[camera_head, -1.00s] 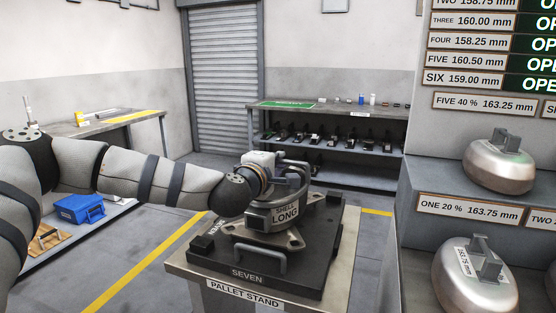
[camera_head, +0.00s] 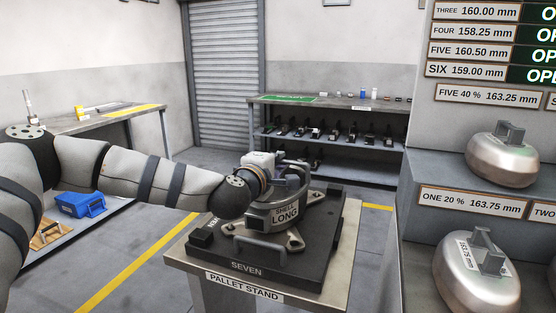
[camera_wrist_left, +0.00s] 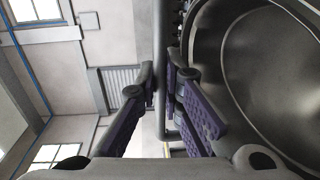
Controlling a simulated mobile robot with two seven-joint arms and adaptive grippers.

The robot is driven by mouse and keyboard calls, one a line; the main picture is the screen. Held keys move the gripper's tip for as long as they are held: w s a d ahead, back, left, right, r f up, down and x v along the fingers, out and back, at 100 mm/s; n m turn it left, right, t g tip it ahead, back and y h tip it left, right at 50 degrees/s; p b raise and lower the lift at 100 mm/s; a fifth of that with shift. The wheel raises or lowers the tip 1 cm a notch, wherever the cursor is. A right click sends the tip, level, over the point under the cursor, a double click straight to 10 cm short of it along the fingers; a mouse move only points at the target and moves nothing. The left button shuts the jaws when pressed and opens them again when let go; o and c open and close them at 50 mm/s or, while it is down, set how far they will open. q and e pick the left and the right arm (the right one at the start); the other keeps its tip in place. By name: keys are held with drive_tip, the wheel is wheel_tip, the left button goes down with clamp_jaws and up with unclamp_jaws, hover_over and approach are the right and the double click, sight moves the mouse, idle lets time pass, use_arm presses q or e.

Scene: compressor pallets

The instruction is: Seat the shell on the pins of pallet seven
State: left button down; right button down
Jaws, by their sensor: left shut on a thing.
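The grey shell (camera_head: 285,220), labelled SHELL LONG, is upright over the dark plate of pallet seven (camera_head: 246,267). Its lugged foot is at or just above the plate; I cannot tell whether it touches. The pins are hidden beneath it. My left gripper (camera_head: 279,178) is shut on the shell's upright handle bar. In the left wrist view my left gripper (camera_wrist_left: 160,112) has its purple-padded fingers on either side of this bar, and the shell's open round rim (camera_wrist_left: 226,70) is at the right. My right gripper is not in view.
The pallet lies on a pallet stand (camera_head: 185,250). Grey shelves with metal domed bodies (camera_head: 503,160) stand close on the right. A rack (camera_head: 330,144) with several dark parts is behind. A bench (camera_head: 110,122) is at the left.

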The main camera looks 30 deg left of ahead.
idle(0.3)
use_arm(q)
drive_tip(key=c, duration=1.7)
unclamp_jaws()
drive_tip(key=shift+o, duration=0.2)
drive_tip(key=shift+s+f, duration=0.1)
drive_tip(key=shift+f, duration=0.35)
drive_tip(key=v, duration=1.2)
drive_tip(key=shift+d+r, duration=0.1)
drive_tip(key=shift+r, duration=0.15)
